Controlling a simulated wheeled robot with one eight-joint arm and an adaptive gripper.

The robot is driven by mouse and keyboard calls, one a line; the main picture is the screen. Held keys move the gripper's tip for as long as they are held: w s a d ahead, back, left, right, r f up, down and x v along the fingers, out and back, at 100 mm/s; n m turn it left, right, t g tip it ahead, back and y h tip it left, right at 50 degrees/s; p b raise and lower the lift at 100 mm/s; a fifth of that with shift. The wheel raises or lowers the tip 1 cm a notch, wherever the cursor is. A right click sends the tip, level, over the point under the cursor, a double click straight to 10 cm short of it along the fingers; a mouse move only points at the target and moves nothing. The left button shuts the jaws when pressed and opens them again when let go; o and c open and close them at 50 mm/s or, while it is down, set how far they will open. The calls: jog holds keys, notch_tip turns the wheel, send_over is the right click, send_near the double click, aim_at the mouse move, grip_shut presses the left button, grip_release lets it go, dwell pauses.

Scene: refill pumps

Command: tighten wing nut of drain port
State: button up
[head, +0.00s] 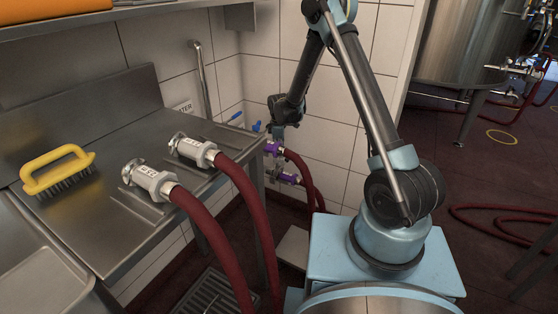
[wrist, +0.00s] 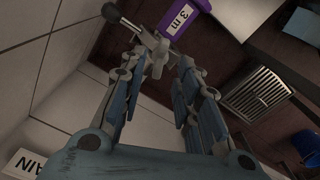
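A white label (wrist: 25,163), cut off to "AIN", is on the wall at lower left. In the head view, my arm reaches down to the wall by the upper purple coupling (head: 272,148); the fingers are too small to make out there.
A lower purple coupling (head: 288,178) also carries a red hose. Two hoses with metal ends (head: 150,178) (head: 192,150) lie on the steel counter (head: 118,230), near a yellow brush (head: 57,170). A floor grate (wrist: 255,92) lies to the right in the wrist view.

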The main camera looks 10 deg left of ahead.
aim_at(279, 163)
jog(key=shift+f, duration=2.3)
grip_shut()
